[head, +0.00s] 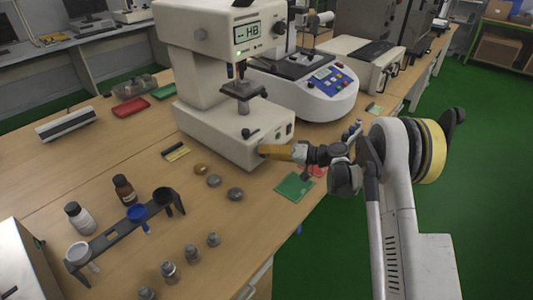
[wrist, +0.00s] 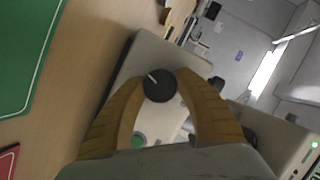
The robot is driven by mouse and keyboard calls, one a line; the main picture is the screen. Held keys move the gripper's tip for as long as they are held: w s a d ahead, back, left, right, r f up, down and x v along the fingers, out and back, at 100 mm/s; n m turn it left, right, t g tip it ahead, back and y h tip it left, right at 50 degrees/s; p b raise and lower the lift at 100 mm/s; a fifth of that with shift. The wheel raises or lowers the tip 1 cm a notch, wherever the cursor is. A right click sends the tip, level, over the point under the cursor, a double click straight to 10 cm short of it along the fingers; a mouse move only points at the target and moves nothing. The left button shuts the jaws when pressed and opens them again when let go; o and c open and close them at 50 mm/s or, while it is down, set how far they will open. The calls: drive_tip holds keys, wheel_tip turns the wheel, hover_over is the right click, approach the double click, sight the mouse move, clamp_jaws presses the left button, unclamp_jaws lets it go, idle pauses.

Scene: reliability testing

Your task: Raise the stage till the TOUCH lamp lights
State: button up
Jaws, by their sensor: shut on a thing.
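The pale hardness tester (head: 208,95) stands on the bench, with a display reading HB (head: 247,32). Its small dark stage (head: 243,89) sits on a metal column below the head, with a gap under the indenter. My gripper (head: 268,152) is at the front of the tester's base. In the wrist view my gripper (wrist: 158,86) has its two yellow-brown fingers closed around a round black knob (wrist: 160,85) with a white pointer line. A green button (wrist: 138,140) shows below the knob. I cannot read any TOUCH label or tell whether that lamp is lit.
A white machine with a blue keypad (head: 325,77) stands close behind the tester. A small green light (wrist: 315,145) glows on a pale housing.

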drive_tip(key=shift+r, duration=0.1)
idle(0.3)
drive_tip(key=o, duration=1.2)
drive_tip(key=shift+a, duration=0.1)
drive_tip(key=v, duration=1.2)
drive_tip(key=shift+w, duration=0.1)
